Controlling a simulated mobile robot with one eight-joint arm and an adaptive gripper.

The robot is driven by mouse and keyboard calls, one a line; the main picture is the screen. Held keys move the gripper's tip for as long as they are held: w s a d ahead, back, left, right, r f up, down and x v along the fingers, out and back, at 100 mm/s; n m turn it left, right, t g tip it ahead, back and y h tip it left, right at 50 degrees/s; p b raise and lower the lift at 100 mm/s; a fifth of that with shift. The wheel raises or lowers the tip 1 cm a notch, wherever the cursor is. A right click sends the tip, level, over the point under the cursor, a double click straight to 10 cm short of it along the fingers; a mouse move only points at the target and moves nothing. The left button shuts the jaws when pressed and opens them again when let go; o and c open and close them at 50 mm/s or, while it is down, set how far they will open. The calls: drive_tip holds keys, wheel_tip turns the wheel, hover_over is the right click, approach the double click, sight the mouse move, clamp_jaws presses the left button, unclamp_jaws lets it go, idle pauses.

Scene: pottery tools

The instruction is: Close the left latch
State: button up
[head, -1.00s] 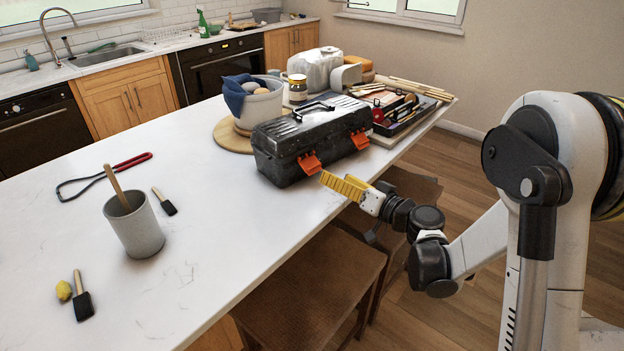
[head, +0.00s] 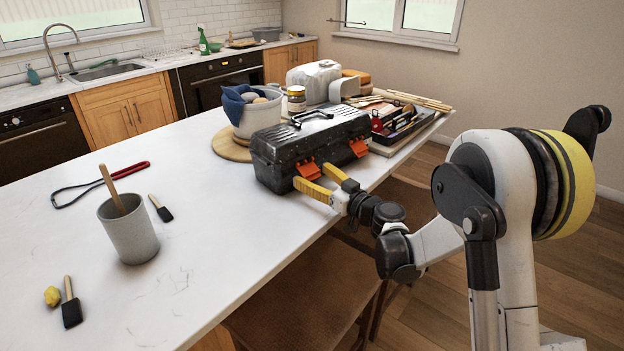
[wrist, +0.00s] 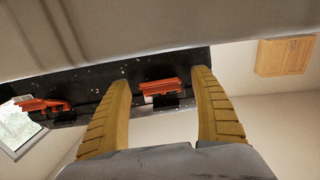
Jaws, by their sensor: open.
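A dark, worn toolbox (head: 275,165) with its lid down stands on the white counter. Two orange latches are on its front. The left latch (head: 308,169) and the right latch (head: 358,148) both appear to stick outward. My gripper (head: 311,175) is open in front of the box, its yellow fingers either side of the left latch. The wrist view looks upside down; there the left latch (wrist: 160,87) shows between the fingertips, with the right latch (wrist: 42,105) further left. I cannot tell whether the fingers touch the box. Nothing is held.
A tray of tools (head: 405,125) lies right of the box. A grey pot with a blue cloth (head: 262,113) stands behind it on a round board. A grey cup (head: 130,235), brushes and a wire tool lie left. Wooden seating is below the counter edge.

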drive_tip(key=shift+w+a, duration=0.25)
drive_tip(key=shift+w, duration=0.05)
drive_tip(key=c, duration=1.2)
drive_tip(key=shift+r, duration=0.15)
